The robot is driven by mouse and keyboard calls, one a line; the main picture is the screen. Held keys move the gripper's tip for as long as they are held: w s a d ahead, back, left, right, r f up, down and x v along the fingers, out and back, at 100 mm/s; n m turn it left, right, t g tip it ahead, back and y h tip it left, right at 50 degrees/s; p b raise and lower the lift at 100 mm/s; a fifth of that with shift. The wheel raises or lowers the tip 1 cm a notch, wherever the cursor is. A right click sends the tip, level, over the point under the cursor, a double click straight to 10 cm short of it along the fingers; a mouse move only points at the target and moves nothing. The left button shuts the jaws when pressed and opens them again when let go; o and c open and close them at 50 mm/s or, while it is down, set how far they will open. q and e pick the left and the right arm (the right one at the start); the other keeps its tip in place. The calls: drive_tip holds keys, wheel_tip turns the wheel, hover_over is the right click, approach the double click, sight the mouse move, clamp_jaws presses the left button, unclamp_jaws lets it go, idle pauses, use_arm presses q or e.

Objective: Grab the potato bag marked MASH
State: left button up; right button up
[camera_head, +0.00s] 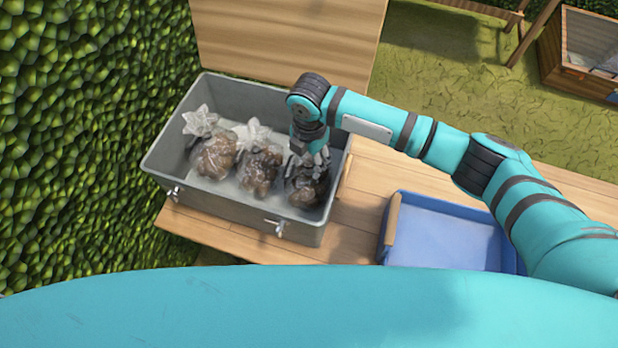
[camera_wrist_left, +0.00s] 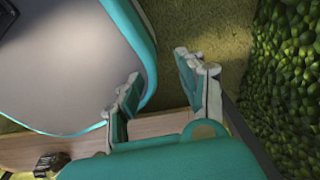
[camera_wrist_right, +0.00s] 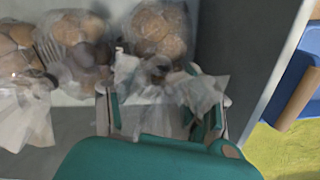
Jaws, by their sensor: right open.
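Three clear bags of brown potatoes lie in a grey metal box (camera_head: 160,160): a left bag (camera_head: 214,157), a middle bag (camera_head: 259,172) and a right bag (camera_head: 305,188). I cannot read a MASH marking on any of them. My right gripper (camera_head: 308,160) reaches down into the box at the right bag. In the right wrist view its open fingers (camera_wrist_right: 165,108) stand on either side of that bag's crumpled clear top (camera_wrist_right: 180,88), with the potatoes (camera_wrist_right: 160,30) beyond. My left gripper (camera_wrist_left: 165,85) is open and empty, away from the bags.
The box stands on a wooden table (camera_head: 345,215), with an upright wooden panel (camera_head: 285,40) behind it. A blue tray (camera_head: 445,235) with a wooden handle sits to the right. A green hedge (camera_head: 70,130) closes off the left side.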

wheel_tip(320, 180, down, 2)
clamp_jaws()
idle(0.4)
